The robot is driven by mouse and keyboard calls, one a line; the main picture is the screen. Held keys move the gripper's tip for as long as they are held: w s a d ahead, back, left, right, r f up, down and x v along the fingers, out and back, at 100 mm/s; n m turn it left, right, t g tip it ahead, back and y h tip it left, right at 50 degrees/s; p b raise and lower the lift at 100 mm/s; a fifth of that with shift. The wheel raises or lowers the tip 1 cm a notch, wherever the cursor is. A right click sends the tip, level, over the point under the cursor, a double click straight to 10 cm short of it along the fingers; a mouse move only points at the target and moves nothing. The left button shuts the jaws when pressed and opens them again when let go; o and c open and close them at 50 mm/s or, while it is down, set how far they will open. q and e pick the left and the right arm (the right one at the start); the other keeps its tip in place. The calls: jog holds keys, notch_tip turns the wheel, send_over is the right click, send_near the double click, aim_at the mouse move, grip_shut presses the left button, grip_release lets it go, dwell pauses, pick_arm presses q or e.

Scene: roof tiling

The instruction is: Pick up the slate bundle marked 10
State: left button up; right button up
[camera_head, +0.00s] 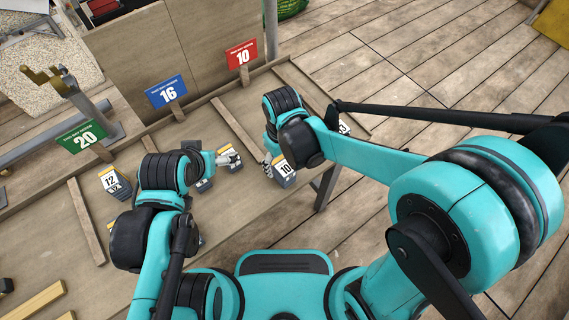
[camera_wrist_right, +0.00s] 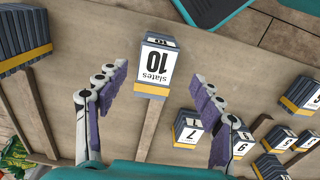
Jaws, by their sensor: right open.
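The slate bundle marked 10 (camera_head: 285,170) is a dark stack with a white label on top. It sits on the wooden board, just right of my right gripper (camera_head: 267,165). In the right wrist view the bundle (camera_wrist_right: 156,62) stands upside down ahead of the jaws, roughly centred between them. My right gripper there (camera_wrist_right: 158,73) is open and empty, with a finger on each side and a gap to the bundle. My left gripper (camera_head: 229,157) is over the board further left; its opening is too small to judge.
Red sign 10 (camera_head: 242,55), blue sign 16 (camera_head: 167,92) and green sign 20 (camera_head: 82,137) stand along the board's back. A bundle marked 12 (camera_head: 115,184) lies at left. Bundles marked 7 (camera_wrist_right: 189,134) and others crowd the wrist view's right side. Wooden battens cross the board.

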notch_tip(320, 180, down, 3)
jog(key=shift+a+r+b, duration=0.1)
jog(key=shift+a+b, duration=0.05)
jog(key=shift+b, duration=0.45)
jog(key=f+b, duration=0.1)
jog(key=f, duration=0.1)
jog(key=w+f+b, duration=0.1)
jog(key=f, duration=0.2)
jog(key=shift+f+b, duration=0.1)
jog(key=shift+b, duration=0.3)
jog(key=shift+c, duration=1)
grip_shut()
